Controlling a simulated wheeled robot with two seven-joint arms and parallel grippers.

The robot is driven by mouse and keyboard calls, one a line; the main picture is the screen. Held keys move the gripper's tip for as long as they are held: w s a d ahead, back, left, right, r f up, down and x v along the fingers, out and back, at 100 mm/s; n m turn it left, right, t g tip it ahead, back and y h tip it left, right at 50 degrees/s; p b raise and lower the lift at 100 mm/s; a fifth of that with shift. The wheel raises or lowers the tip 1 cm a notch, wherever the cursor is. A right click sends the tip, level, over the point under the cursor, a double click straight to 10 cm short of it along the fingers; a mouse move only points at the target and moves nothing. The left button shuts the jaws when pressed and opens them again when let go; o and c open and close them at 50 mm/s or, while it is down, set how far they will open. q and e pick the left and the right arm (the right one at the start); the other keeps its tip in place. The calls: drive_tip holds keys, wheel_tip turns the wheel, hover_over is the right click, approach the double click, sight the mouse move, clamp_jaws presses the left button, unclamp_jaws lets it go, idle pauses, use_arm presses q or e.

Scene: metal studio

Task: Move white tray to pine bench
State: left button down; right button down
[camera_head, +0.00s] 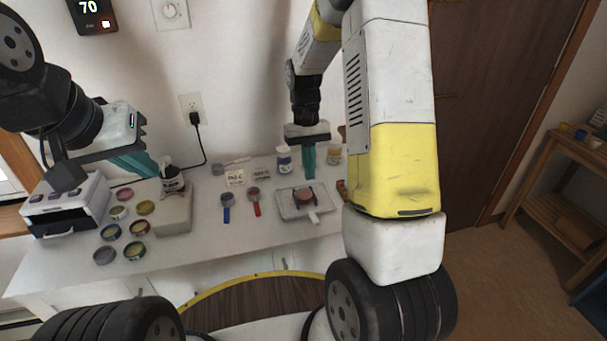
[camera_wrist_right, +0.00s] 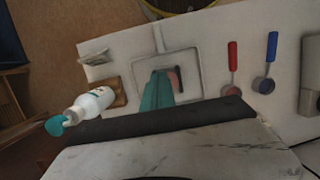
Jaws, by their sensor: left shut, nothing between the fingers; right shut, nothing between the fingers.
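The white tray (camera_head: 289,211) lies flat on the white counter, with a pinkish-brown round thing and a dark piece on it. It also shows in the right wrist view (camera_wrist_right: 193,84). My right gripper (camera_head: 309,174) has its teal fingers shut and empty, pointing down over the tray's back part; in the right wrist view its fingers (camera_wrist_right: 160,77) overlap the tray, and I cannot tell whether they touch it. My left gripper (camera_head: 150,168) is shut and empty at the counter's left, near a dark-topped device. A pine bench (camera_head: 572,142) with a lower shelf stands at far right.
Blue and red scoops (camera_head: 255,201) lie left of the tray. Bottles (camera_head: 284,158) stand behind it. Several round tins (camera_head: 135,250) and a white boxy machine (camera_head: 66,206) occupy the counter's left. Wooden floor lies open before the bench; small items (camera_head: 581,134) sit on its top.

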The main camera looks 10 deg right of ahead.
sight(311, 201)
drive_tip(key=x, duration=0.9)
drive_tip(key=shift+s+f, duration=0.15)
drive_tip(key=shift+f, duration=0.2)
